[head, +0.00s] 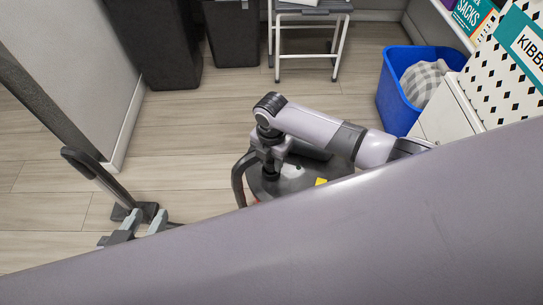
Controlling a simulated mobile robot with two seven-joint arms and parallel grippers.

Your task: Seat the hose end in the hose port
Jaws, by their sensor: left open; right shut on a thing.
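A dark grey, rounded machine (312,172) with a small yellow patch sits on the floor in the middle, its lower part hidden behind my own arm link. A black curved hose (238,183) bows out on its left side. My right gripper (271,167) points down over the left part of the machine, shut on the hose end, which its fingers mostly hide. I cannot make out the hose port or whether the hose end touches it.
A blue bin (393,97) with grey cloth and a white cabinet (447,118) stand at the right. Dark bins (234,35) and a white step stool (306,49) stand behind. Floor between is clear.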

